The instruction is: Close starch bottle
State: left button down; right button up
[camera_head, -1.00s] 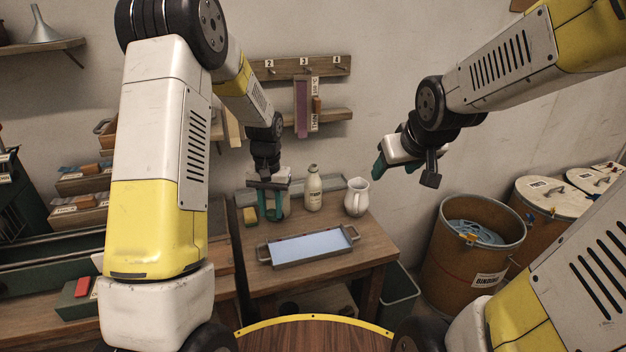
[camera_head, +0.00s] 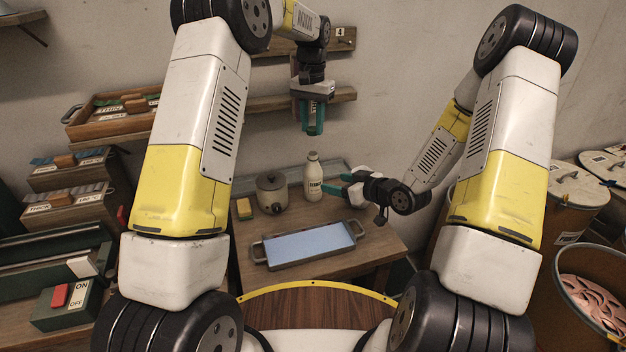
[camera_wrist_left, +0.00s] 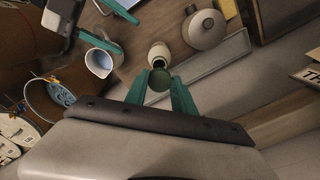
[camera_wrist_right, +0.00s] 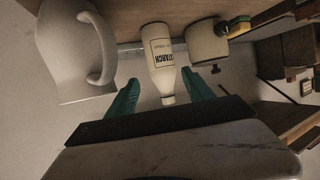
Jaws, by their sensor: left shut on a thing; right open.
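The white starch bottle (camera_head: 313,178) stands upright on the small table. My left gripper (camera_head: 314,131) is high above it and pointing down. In the left wrist view it is shut on a dark green round cap (camera_wrist_left: 158,80), with the bottle (camera_wrist_left: 158,52) beyond it. The cap and bottle look apart. My right gripper (camera_head: 338,186) is low, just right of the bottle. In the right wrist view its open fingers point toward the bottle (camera_wrist_right: 161,57), whose STARCH label shows between and beyond them.
A lidded pot (camera_head: 272,193) stands left of the bottle, beside a yellow block (camera_head: 244,208). A tray (camera_head: 308,247) with a pale blue surface lies in front. A white jug (camera_wrist_left: 98,62) stands close to my right gripper. Wall shelves are behind my left gripper.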

aim_at(319, 179)
pick_arm(q)
jog(key=shift+w+d+r, duration=0.1)
pick_arm(e)
jog(key=shift+a+f, duration=0.1)
jog(key=x, duration=1.2)
jog(key=shift+c, duration=0.4)
grip_shut()
pick_arm(q)
jog(key=shift+f, duration=2.5)
